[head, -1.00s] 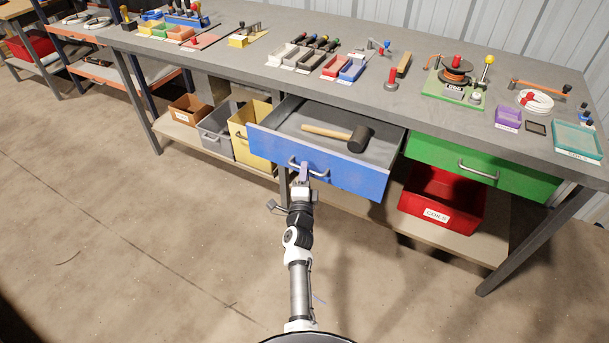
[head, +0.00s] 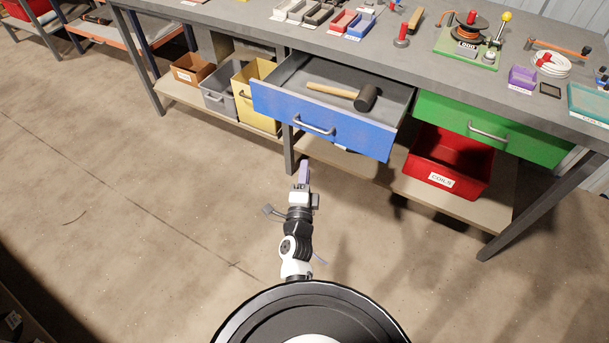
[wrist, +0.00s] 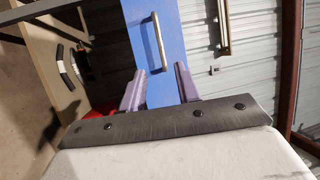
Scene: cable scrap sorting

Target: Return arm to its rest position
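My gripper (head: 303,172) is in front of the workbench, below and apart from the blue drawer's handle (head: 314,125). In the wrist view the two purple fingers of my gripper (wrist: 160,88) stand apart with nothing between them. The blue drawer front and its metal handle (wrist: 158,42) lie ahead of them. The blue drawer (head: 345,128) is pulled open, and a mallet (head: 345,94) with a dark head and wooden handle lies in it.
The workbench (head: 400,65) carries bins and tools. A green drawer (head: 520,137) is shut at right. A red bin (head: 462,185), a yellow bin (head: 242,92) and a grey bin (head: 215,100) stand on the lower shelf. The floor (head: 150,200) at left is clear.

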